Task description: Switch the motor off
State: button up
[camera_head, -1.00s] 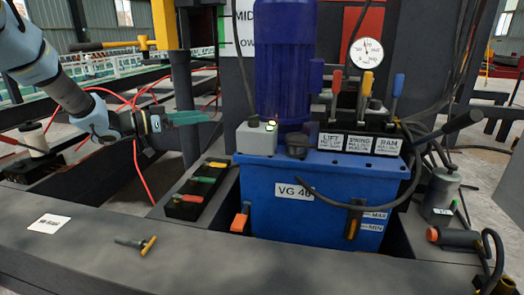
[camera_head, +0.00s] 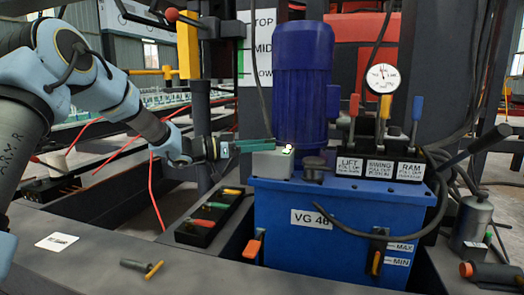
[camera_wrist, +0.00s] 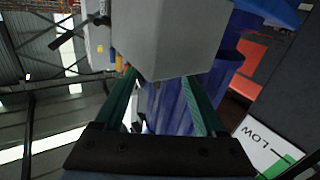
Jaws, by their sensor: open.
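The blue motor (camera_head: 302,85) stands upright on the blue VG 46 tank (camera_head: 335,225). A grey switch box (camera_head: 272,164) sits on the tank's left top corner, with a small lit switch (camera_head: 288,149) on it. My gripper (camera_head: 268,146) reaches in from the left, its green fingers at the box's upper left edge. In the wrist view, the fingers (camera_wrist: 160,82) are spread apart, with the grey box (camera_wrist: 175,35) just beyond their tips and the blue motor behind. The switch itself is not clear in the wrist view. I cannot tell whether the fingers touch the box.
Levers marked LIFT, SWING and RAM (camera_head: 380,163) stand right of the motor, under a round gauge (camera_head: 382,78). A black tray of coloured handles (camera_head: 209,217) lies left of the tank. A hose and a black-handled lever (camera_head: 490,140) are at the right.

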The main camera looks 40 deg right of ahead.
jog(key=shift+s+d, duration=0.1)
jog(key=shift+d, duration=0.1)
grip_shut()
dwell(0.6)
